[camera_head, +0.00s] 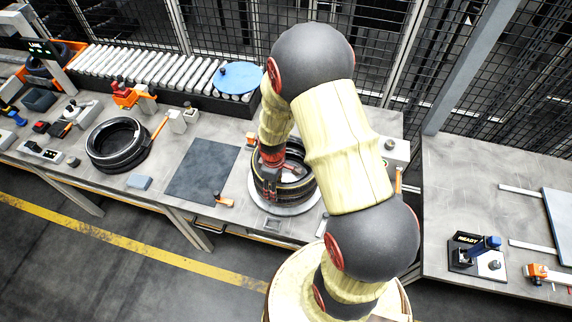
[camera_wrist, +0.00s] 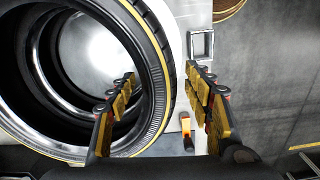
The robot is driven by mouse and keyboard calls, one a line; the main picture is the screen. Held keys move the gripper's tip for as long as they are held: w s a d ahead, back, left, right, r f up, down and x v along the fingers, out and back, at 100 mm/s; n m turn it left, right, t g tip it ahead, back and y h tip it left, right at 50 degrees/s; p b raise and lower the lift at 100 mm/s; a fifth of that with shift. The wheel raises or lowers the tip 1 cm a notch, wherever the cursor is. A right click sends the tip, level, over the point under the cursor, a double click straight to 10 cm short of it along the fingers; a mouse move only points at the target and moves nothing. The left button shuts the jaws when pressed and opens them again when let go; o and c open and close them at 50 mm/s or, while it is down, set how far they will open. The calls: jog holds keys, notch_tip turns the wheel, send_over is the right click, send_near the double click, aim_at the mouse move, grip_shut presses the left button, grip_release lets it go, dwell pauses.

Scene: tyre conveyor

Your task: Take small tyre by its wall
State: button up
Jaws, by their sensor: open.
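A black tyre with a thin yellow line (camera_head: 297,192) lies flat on a round pale plate (camera_head: 284,209) on the bench. In the head view my arm partly covers it. My gripper (camera_head: 268,178) is at the tyre's left part, pointing down. In the wrist view the tyre (camera_wrist: 161,98) fills the left side, its opening showing bright metal. My gripper (camera_wrist: 160,73) is open there, one finger over the opening and the other past the outer tread, with the tyre wall between them. Whether either finger touches the rubber I cannot tell.
Another black tyre (camera_head: 118,146) lies further left on the bench. A dark grey mat (camera_head: 202,171) lies between them. A roller conveyor (camera_head: 150,68) with a blue disc (camera_head: 239,77) runs behind. An orange-handled tool (camera_head: 222,200) lies near the front edge. A second table (camera_head: 460,190) stands right.

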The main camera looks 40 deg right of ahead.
jog(key=shift+c, duration=0.8)
jog(key=c, duration=1.1)
grip_shut()
jog(key=shift+w, duration=0.1)
